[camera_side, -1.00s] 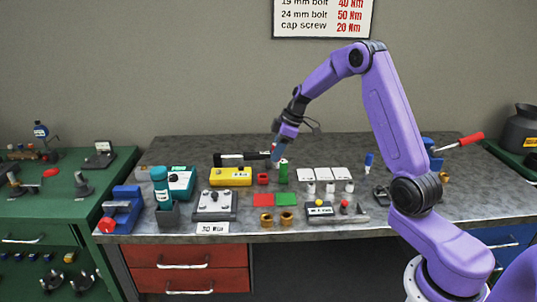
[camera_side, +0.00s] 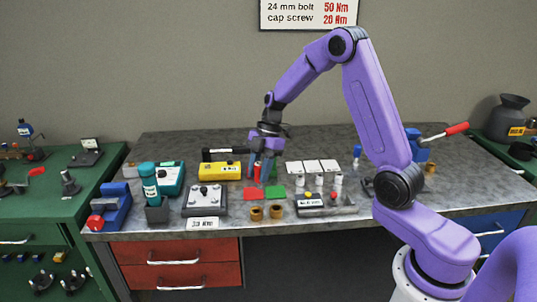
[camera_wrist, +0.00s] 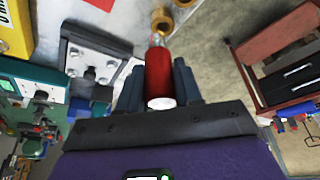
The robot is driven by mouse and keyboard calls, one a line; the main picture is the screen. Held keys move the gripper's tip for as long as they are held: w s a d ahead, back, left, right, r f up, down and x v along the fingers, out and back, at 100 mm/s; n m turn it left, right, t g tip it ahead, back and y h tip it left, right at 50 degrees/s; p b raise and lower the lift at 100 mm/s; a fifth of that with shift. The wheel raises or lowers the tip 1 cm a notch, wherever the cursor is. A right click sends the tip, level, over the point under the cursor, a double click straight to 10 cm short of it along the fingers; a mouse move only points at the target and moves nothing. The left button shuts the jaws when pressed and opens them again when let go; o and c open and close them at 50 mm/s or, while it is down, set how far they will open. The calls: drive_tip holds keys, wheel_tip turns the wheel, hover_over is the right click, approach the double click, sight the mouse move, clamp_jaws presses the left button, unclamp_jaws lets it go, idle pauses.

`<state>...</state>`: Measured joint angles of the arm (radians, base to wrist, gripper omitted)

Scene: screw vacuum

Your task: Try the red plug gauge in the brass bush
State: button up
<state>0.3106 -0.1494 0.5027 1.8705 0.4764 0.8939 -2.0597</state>
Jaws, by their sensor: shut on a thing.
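My gripper (camera_side: 262,172) is shut on the red plug gauge (camera_wrist: 159,75). In the wrist view, the gauge is a red cylinder with a pale end, lying between the two dark fingers, and its far metal tip points toward a brass bush (camera_wrist: 162,19). Two brass bushes stand near the front edge of the bench in the side view, a left one (camera_side: 256,213) and a right one (camera_side: 277,211). The gauge (camera_side: 257,172) is above and behind them, apart from both. Fingers partly hide it in the side view.
A red square (camera_side: 252,193) and a green square (camera_side: 274,191) lie behind the bushes. A green cylinder (camera_side: 271,172) stands close to my gripper. A grey plate fixture (camera_side: 205,200) is at left, a yellow box (camera_side: 219,171) behind it. White pieces stand at right.

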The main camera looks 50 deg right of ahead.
drive_tip(key=a+n, duration=0.2)
drive_tip(key=s+f+n+g, duration=0.1)
drive_tip(key=shift+a, duration=0.4)
drive_tip(key=shift+f, duration=0.2)
drive_tip(key=shift+f, duration=2.15)
drive_tip(key=shift+f, duration=0.35)
drive_tip(key=shift+r, duration=0.15)
drive_tip(key=shift+r, duration=2.85)
drive_tip(key=shift+f, duration=2.65)
